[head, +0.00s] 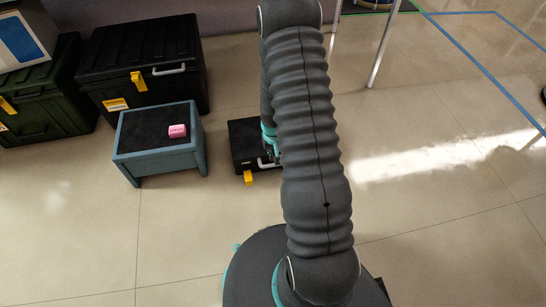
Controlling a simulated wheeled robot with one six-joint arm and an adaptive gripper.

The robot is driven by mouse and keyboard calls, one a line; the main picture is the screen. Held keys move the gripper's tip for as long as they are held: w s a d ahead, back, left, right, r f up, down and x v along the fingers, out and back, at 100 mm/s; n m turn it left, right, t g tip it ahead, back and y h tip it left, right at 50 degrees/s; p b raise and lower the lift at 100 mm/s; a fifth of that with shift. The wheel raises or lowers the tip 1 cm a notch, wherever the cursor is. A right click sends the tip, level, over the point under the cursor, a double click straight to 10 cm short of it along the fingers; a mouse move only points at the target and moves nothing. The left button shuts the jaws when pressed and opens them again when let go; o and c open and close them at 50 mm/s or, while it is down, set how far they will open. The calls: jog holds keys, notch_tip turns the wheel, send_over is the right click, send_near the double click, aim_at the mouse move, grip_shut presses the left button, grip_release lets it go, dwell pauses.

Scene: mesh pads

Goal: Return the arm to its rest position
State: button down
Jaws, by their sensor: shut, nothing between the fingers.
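My arm rises from my round base at the lower middle and runs up through the centre of the head view. My gripper (272,154) shows only in part, beside the left edge of my own arm link. It is shut with nothing seen in it, in front of a small black case (243,140). My arm hides the rest of it.

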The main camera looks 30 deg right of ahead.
jog(key=s+a+r, duration=0.1)
jog(key=s+r, duration=0.2)
jog(key=r, duration=0.3)
jog(key=shift+s+a+p, duration=0.15)
jog(key=shift+s+p, duration=0.15)
jog(key=shift+s, duration=0.1)
jog(key=shift+s, duration=0.1)
jog(key=s+a+r+g, duration=0.2)
jog(key=s+r, duration=0.1)
jog(key=s, duration=0.3)
jog(key=s+a+r+n+t+p, duration=0.1)
jog(key=s+a+r+t, duration=0.1)
jog(key=r, duration=1.1)
jog(key=s+a+r+n+t+p, duration=0.1)
jog(key=s+a+r, duration=0.4)
jog(key=r, duration=0.8)
jog(key=s+a+r+n+t+p, duration=0.1)
jog(key=s+a+r+t+p, duration=0.1)
jog(key=r, duration=1.1)
jog(key=s+a+t, duration=0.1)
jog(key=s+t, duration=0.1)
jog(key=s, duration=0.1)
jog(key=shift+a, duration=0.35)
jog(key=shift+r, duration=0.1)
